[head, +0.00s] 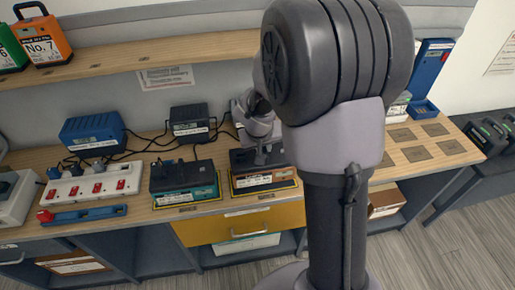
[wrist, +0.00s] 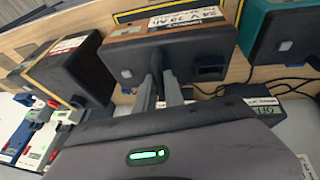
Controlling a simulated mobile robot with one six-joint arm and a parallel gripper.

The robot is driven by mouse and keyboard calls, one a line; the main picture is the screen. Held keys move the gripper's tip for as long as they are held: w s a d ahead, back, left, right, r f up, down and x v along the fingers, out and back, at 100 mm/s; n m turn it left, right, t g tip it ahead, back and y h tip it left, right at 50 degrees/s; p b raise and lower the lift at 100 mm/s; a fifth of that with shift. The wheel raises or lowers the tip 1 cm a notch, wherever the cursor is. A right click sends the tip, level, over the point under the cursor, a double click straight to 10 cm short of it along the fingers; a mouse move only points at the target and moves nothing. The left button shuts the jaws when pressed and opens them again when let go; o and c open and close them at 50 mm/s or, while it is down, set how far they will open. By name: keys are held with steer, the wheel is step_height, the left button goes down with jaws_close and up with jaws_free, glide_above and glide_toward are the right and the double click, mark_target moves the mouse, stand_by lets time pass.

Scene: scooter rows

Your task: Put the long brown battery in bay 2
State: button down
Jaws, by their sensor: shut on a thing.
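The long brown battery (head: 268,181), with a black top and a white label, stands upright on the bench inside or just over a yellow outline (head: 262,191). I cannot tell whether it touches the bench, and no bay number is readable. My gripper (head: 262,152) is shut on its black top, partly hidden behind my arm. In the wrist view the fingers (wrist: 162,92) meet the battery (wrist: 170,60), whose label reads 24 V 38 Ah. Part of the yellow outline shows beyond it.
A teal and black battery (head: 184,182) stands just left in another outline. Behind are a blue charger (head: 92,134) and a black charger (head: 190,122) with cables. A white power strip (head: 92,185) lies left. Small brown squares (head: 416,154) mark bare bench at right. My arm hides the middle.

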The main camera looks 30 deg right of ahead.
steer(key=shift+w+d, duration=0.15)
steer(key=shift+w, duration=0.15)
step_height(320, 180, down, 4)
steer(key=shift+r+b, duration=0.15)
steer(key=shift+b, duration=1)
steer(key=shift+r, duration=0.1)
steer(key=c, duration=1.8)
jaws_free()
steer(key=shift+f, duration=0.2)
steer(key=o, duration=0.4)
steer(key=shift+s, duration=0.1)
steer(key=shift+c, duration=0.2)
